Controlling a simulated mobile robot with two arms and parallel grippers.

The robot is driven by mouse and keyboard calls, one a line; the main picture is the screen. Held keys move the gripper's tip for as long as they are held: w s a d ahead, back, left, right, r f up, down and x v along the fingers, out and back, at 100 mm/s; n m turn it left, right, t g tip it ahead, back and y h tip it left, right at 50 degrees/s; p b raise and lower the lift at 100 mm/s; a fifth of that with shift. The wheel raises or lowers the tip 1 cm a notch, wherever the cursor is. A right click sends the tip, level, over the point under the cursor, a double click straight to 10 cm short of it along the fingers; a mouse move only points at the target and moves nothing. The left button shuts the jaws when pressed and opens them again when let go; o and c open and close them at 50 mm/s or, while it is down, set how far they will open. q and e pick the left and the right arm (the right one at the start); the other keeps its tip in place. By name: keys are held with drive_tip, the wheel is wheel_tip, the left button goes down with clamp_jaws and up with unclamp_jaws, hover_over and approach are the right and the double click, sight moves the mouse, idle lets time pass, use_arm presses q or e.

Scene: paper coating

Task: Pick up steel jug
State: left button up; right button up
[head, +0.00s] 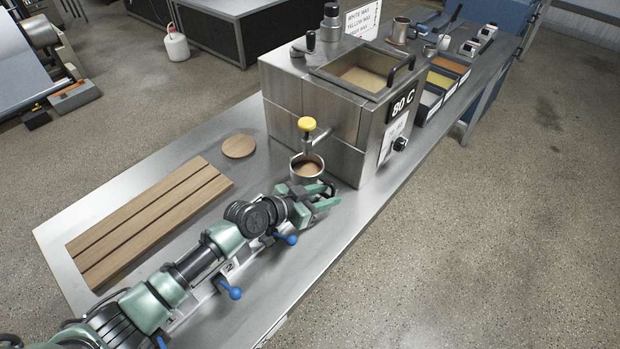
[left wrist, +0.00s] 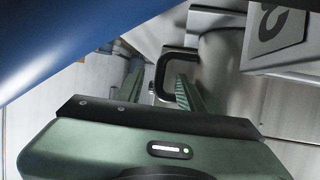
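The steel jug (head: 306,170) stands upright under the yellow-knobbed tap of the wax tank and has brown liquid in it. My left gripper (head: 328,195) is low over the table, just in front of the jug. In the left wrist view, the jug's grey wall (left wrist: 213,75) shows with its dark handle (left wrist: 164,62). The two green fingers of the left gripper (left wrist: 158,80) are apart, with the handle seen between them and not clamped. Whether a finger touches the handle is unclear. My right gripper is not in view.
The steel wax tank (head: 320,105) stands right behind the jug. A slatted wooden board (head: 150,220) and a round wooden disc (head: 239,146) lie left of the arm. Trays of coloured wax (head: 440,82) and another metal jug (head: 400,32) stand further back. The table's front right is clear.

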use_arm(q)
drive_tip(key=shift+w+d+f, duration=0.15)
drive_tip(key=shift+w+d, duration=0.1)
drive_tip(key=shift+d, duration=0.05)
drive_tip(key=shift+c, duration=0.4)
clamp_jaws()
idle(0.9)
